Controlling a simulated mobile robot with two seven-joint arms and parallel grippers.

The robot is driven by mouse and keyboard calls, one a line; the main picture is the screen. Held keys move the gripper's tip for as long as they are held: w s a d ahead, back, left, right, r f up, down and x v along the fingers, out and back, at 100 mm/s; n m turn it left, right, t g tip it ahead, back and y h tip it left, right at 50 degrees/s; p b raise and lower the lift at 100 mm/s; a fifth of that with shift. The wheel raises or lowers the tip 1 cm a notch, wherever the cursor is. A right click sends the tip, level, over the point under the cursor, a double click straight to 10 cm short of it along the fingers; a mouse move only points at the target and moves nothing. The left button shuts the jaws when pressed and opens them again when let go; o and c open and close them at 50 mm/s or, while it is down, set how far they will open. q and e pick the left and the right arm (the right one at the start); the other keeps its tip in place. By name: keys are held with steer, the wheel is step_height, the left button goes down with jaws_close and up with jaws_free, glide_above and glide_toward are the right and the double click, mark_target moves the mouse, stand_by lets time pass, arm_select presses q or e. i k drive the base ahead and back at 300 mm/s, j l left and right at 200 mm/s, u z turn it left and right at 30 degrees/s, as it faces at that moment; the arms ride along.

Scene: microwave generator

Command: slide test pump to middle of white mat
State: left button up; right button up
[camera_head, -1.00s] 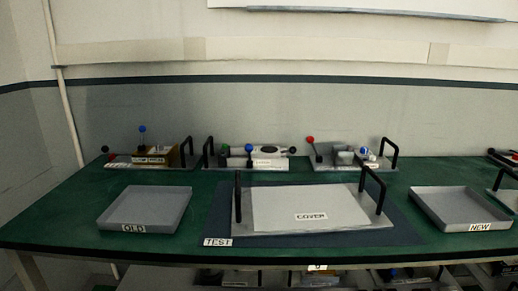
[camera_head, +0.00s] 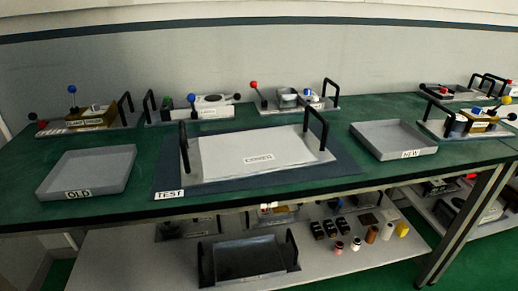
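A grey plate with two black handles (camera_head: 182,170) lies on the dark blue mat (camera_head: 345,164) labelled TEST. A white rectangular sheet (camera_head: 250,145) labelled COVER lies on the plate. Behind it stand devices on grey plates: one with a blue ball lever (camera_head: 85,115), one with green and blue knobs (camera_head: 200,108), one with a red ball lever (camera_head: 292,100). I cannot tell which is the test pump, as their labels are too small to read. Neither of my grippers is in view.
A grey OLD tray (camera_head: 88,170) stands left of the mat and a grey NEW tray (camera_head: 395,138) right of it; both look empty. More devices (camera_head: 465,122) stand at the far right. The lower shelf (camera_head: 130,262) holds a dark handled tray (camera_head: 248,260) and several small parts.

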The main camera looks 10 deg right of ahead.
mark_target(465, 125)
steer(key=z, duration=1.75)
steer(key=i+l+u, duration=0.25)
steer(key=i+l, duration=0.15)
steer(key=l, duration=0.25)
steer(key=i+l+u, duration=0.1)
steer(key=i+l, duration=0.1)
steer(key=l, duration=0.1)
